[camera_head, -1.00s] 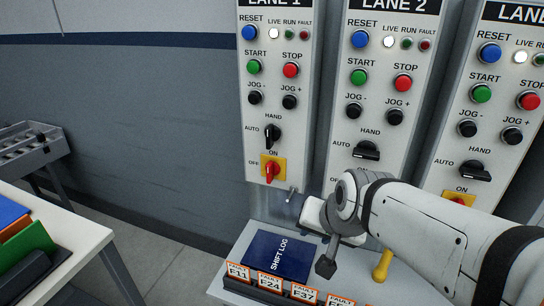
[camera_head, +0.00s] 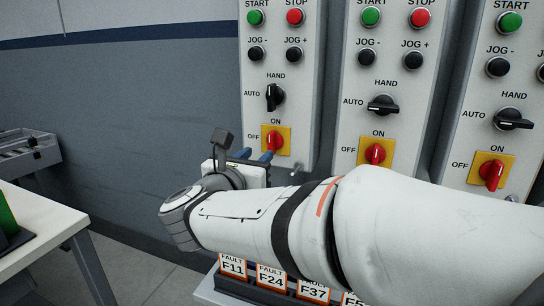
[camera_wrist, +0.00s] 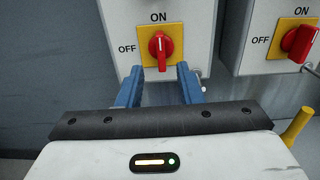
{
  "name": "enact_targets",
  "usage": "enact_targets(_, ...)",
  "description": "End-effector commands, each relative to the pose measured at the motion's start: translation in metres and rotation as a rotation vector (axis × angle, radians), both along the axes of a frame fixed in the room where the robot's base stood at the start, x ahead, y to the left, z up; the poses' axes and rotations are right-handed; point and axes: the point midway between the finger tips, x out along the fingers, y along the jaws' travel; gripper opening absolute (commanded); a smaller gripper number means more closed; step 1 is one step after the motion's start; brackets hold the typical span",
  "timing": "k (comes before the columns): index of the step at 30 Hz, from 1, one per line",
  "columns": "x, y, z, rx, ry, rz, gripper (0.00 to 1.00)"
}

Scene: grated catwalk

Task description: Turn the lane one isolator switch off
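The lane one isolator switch (camera_head: 273,140) is a red knob on a yellow plate low on the left panel. In the wrist view the knob (camera_wrist: 160,47) stands upright, its white mark at the ON side; OFF is printed to the left. My gripper (camera_head: 255,156) is in front of this panel, just below and left of the switch in the head view. In the wrist view my gripper's blue fingers (camera_wrist: 160,71) are open. The knob shows between and just beyond the tips, and nothing is held. I cannot tell the exact gap to it.
The lane two isolator (camera_head: 375,153) and a third isolator (camera_head: 491,173) are to the right. The black HAND/AUTO selector (camera_head: 273,97) sits above the lane one isolator. A small metal latch (camera_wrist: 196,73) is by the panel's lower edge. Fault cards (camera_head: 271,274) stand below my arm.

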Motion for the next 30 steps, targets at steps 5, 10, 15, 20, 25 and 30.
enact_targets(5,0.022,-0.010,0.000,0.005,-0.001,-0.012,0.33)
enact_targets(10,0.048,-0.020,-0.001,0.004,0.000,-0.010,0.33)
enact_targets(15,0.066,-0.025,0.000,0.003,-0.001,-0.008,0.33)
enact_targets(20,0.071,-0.027,0.000,0.003,0.000,-0.006,0.33)
enact_targets(25,0.071,-0.027,0.000,0.003,-0.001,-0.006,0.33)
enact_targets(30,0.071,-0.027,0.000,0.003,-0.001,-0.006,0.20)
